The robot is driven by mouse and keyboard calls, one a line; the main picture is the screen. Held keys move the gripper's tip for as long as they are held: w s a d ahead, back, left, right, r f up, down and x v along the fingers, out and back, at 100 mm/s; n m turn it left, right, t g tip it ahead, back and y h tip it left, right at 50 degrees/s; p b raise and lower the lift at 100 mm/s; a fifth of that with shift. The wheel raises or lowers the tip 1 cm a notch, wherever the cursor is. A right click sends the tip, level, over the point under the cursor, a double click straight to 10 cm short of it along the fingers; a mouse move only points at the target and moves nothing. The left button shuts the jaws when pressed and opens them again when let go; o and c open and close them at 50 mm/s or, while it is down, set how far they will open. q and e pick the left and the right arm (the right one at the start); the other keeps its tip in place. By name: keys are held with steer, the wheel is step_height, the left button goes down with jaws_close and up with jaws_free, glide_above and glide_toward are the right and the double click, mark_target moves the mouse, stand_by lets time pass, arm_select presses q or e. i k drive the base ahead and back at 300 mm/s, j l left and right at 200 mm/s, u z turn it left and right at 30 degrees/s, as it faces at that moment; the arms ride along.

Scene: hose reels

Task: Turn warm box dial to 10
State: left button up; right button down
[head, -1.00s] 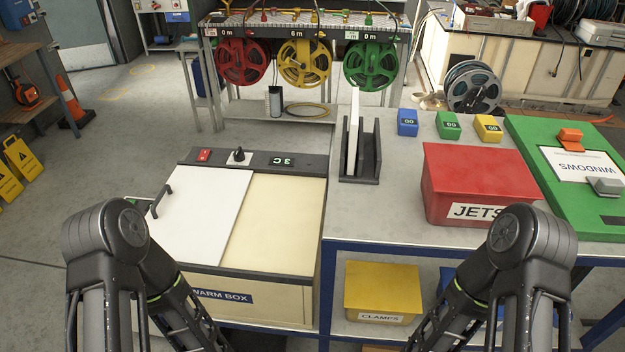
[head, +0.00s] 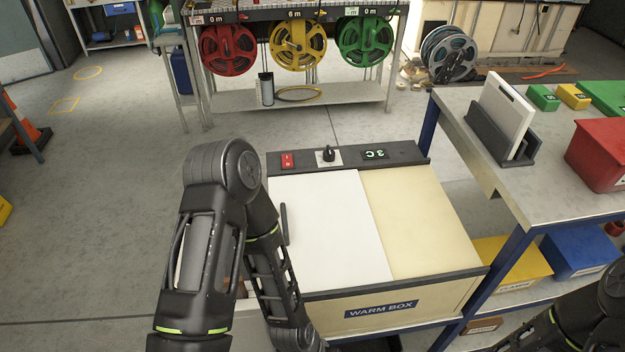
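The warm box (head: 430,225) stands in the middle of the head view, with a white sliding lid over its left part and a cream panel on its right. On its dark back strip are a red switch (head: 287,160), a black dial (head: 328,153) on a pale plate, and a small display (head: 375,154) with green characters that seem to read 3 C. My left arm comes down in front of the box's left side; its gripper is out of view. Part of my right arm shows at the bottom right corner; its gripper is out of view too.
A table at the right holds a white board in a dark rack (head: 500,135) and a red box (head: 602,155). A yellow bin (head: 510,262) and a blue bin (head: 580,250) sit on its lower shelf. Hose reels (head: 300,48) hang behind. Floor left of the box is clear.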

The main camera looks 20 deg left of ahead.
mark_target(328, 154)
steer(key=k+j, duration=0.1)
steer(key=j, duration=0.35)
steer(key=k+j, duration=0.1)
steer(key=j, duration=0.35)
steer(key=k+j, duration=0.1)
steer(key=j, duration=0.3)
steer(key=k, duration=1)
steer(key=i, duration=1)
